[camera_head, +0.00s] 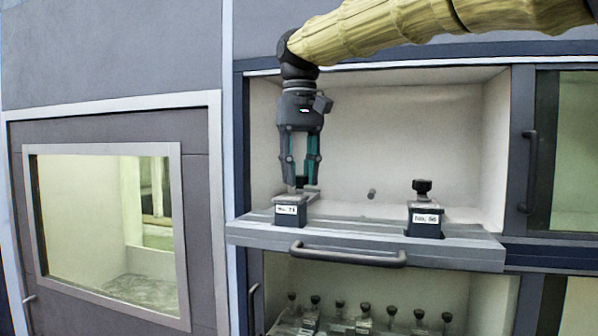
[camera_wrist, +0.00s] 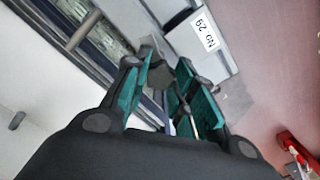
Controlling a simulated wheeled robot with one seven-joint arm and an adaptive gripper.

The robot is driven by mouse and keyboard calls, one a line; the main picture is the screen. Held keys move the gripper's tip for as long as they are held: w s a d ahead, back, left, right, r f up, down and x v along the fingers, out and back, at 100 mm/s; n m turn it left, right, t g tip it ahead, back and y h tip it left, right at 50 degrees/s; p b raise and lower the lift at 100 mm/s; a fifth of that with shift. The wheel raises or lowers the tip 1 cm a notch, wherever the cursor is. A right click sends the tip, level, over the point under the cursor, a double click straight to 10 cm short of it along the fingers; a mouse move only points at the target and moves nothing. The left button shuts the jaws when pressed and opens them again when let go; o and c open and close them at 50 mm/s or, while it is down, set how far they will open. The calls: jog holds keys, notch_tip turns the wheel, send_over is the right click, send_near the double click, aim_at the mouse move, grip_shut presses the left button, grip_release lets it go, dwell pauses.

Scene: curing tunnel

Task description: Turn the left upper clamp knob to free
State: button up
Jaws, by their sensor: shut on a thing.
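The left upper clamp knob (camera_head: 302,181) is a small dark knob on top of a dark block (camera_head: 291,212) with a white label, at the left of the upper shelf. My gripper (camera_head: 301,184) points down over it with its green-padded fingers on both sides of the knob, shut on it. In the wrist view the knob (camera_wrist: 158,57) shows as a dark grey shape between the fingertips, partly hidden by them. Which way the knob is turned cannot be told.
A second knobbed block (camera_head: 424,219) stands at the right of the grey shelf (camera_head: 370,250). A handle bar (camera_head: 347,257) sticks out from the shelf front. Several knobbed pieces (camera_head: 340,312) stand in the lower bay.

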aim_at(303, 176)
jog(key=n, duration=0.5)
jog(key=shift+r, duration=0.2)
jog(key=shift+f+n, duration=0.1)
jog(key=shift+n, duration=1)
jog(key=shift+d+f, duration=0.1)
jog(key=o, duration=0.7)
jog(key=shift+c, duration=0.2)
jog(key=o, duration=0.4)
jog(key=shift+s+d, duration=0.1)
jog(key=shift+d, duration=0.1)
jog(key=shift+a+r, duration=0.25)
notch_tip(303, 176, up, 12)
jog(key=shift+d+f, duration=0.15)
jog(key=shift+d, duration=0.05)
